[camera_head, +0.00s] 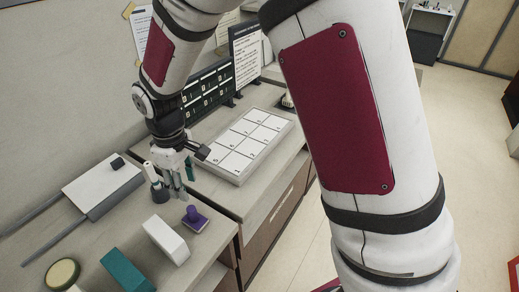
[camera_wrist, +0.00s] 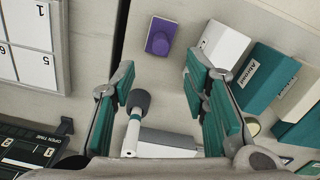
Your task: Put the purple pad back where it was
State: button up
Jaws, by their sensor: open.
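The purple pad (camera_head: 195,219) has a square base with a rounded knob on top. It stands on the counter near its front edge, and it also shows in the wrist view (camera_wrist: 160,36). My gripper (camera_head: 178,193) is open and empty, pointing down over the counter just behind and left of the purple pad. In the wrist view the pad lies beyond my teal fingertips (camera_wrist: 158,78), not between them. A white-handled tool with a dark round end (camera_wrist: 138,105) shows between the fingers, lower down. I cannot tell which spot the pad came from.
A numbered white tray (camera_head: 246,146) lies to the right. White (camera_head: 166,240) and teal (camera_head: 127,270) boxes stand in front, left of the pad. A white slab with dark rails (camera_head: 103,186) lies at left. Dark sign boards (camera_head: 209,91) stand behind.

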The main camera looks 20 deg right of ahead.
jog(key=s+d+r+m+t, duration=0.1)
jog(key=s+d+r+m, duration=0.15)
jog(key=d+r, duration=0.4)
jog(key=s+d+r+m+t, duration=0.2)
jog(key=s+d+r, duration=0.2)
jog(key=r, duration=0.5)
jog(key=s+d+r+m+t, duration=0.1)
jog(key=s+d+r+m, duration=0.1)
jog(key=s, duration=0.4)
jog(key=s+d+r+m+t, duration=0.1)
jog(key=s+d+r+m, duration=0.2)
jog(key=s, duration=0.4)
jog(key=shift+s+d+r+t, duration=0.3)
jog(key=shift+d+r, duration=0.6)
jog(key=shift+d, duration=0.2)
jog(key=shift+m, duration=0.25)
